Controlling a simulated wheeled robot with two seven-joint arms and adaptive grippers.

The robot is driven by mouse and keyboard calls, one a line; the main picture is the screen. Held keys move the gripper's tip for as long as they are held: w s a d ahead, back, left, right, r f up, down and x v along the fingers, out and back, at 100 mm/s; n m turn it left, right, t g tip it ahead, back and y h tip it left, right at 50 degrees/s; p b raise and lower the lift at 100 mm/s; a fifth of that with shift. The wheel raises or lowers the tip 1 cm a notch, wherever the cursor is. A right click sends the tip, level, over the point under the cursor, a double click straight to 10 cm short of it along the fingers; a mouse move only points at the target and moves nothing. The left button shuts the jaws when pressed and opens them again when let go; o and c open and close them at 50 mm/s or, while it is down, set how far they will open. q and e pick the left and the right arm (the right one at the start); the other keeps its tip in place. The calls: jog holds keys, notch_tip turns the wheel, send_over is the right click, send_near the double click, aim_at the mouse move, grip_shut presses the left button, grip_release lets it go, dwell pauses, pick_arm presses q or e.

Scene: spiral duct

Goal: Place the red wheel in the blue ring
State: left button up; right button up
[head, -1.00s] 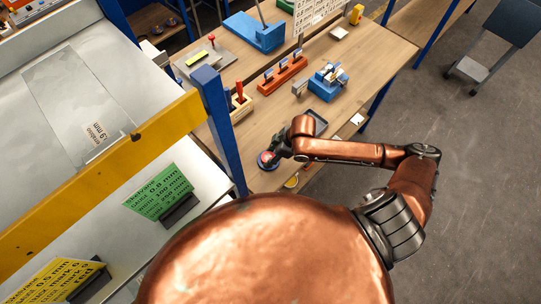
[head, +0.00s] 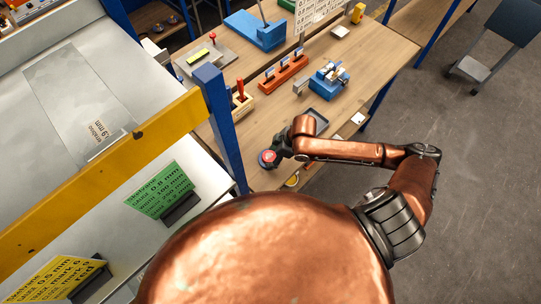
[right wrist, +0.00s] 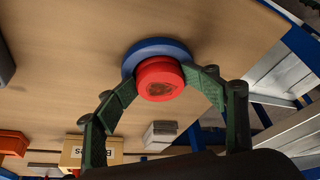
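The red wheel (right wrist: 159,80) is between the two green fingertips of my right gripper (right wrist: 160,76) in the right wrist view, with a fingertip against each side. The blue ring (right wrist: 152,48) lies on the wooden table just behind the wheel, partly hidden by it. The wheel overlaps the ring in this view; whether it is seated or held just above cannot be told. In the head view the red wheel (head: 268,156) shows over the blue ring (head: 264,164), with my right gripper (head: 275,155) at its right. My left gripper is not in view.
A blue post (head: 222,130) of the yellow-edged shelf stands left of the ring.

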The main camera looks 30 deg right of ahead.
jog(key=v, duration=1.3)
jog(key=shift+w, duration=0.2)
jog(key=shift+a, duration=0.25)
